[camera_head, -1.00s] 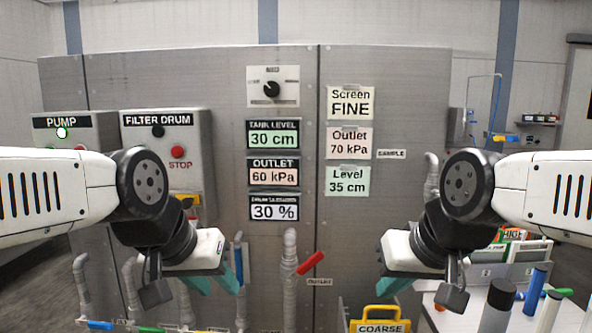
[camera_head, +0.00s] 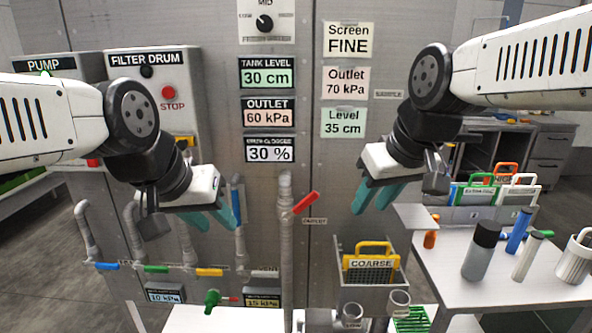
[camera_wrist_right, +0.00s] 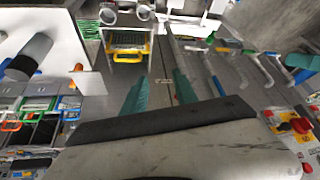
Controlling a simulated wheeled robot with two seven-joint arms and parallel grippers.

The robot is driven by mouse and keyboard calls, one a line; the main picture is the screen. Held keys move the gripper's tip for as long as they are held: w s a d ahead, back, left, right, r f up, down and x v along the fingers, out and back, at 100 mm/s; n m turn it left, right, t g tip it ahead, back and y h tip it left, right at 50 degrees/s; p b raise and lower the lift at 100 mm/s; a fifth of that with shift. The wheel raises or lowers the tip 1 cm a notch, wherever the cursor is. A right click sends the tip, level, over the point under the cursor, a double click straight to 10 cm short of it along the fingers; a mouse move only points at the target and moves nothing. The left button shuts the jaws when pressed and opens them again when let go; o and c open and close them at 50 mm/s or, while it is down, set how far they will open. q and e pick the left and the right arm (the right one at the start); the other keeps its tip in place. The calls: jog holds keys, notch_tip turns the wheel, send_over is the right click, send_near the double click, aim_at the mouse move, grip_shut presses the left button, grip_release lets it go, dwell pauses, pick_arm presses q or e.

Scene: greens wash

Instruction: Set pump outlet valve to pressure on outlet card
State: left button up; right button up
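The outlet valve has a red lever (camera_head: 306,203) on a grey vertical pipe (camera_head: 286,250), tilted up to the right, beside a small outlet label (camera_head: 314,221). The outlet card (camera_head: 346,82) reads 70 kPa. The outlet display (camera_head: 269,113) reads 60 kPa. My right gripper (camera_head: 372,200) is open and empty, up and right of the lever; its teal fingers also show in the right wrist view (camera_wrist_right: 155,95), apart. My left gripper (camera_head: 217,218) is left of the pipe, its teal fingers apart with nothing seen between them.
Blue (camera_head: 107,266), green (camera_head: 156,269) and yellow (camera_head: 209,272) valve levers sit low at left. A yellow-handled COARSE screen (camera_head: 371,262) stands in a holder at lower right. A side table (camera_head: 455,284) bears bottles. The panel between my grippers is largely clear.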

jog(key=w+a+r+n+g, duration=0.1)
jog(key=w+a+n, duration=0.1)
jog(key=w+n, duration=0.15)
jog(key=w+a+n+g, duration=0.1)
jog(key=w+a+n, duration=0.15)
jog(key=w, duration=0.25)
jog(key=n+g+h, duration=0.2)
jog(key=n+g, duration=0.1)
jog(key=n, duration=0.5)
send_over(308, 196)
notch_tip(308, 196, down, 3)
jog(key=shift+s+d+r, duration=0.1)
jog(key=shift+s+d, duration=0.05)
jog(key=shift+w+a+f, duration=0.2)
jog(key=shift+f, duration=0.3)
notch_tip(308, 196, down, 7)
jog(key=shift+f, duration=0.15)
grip_shut()
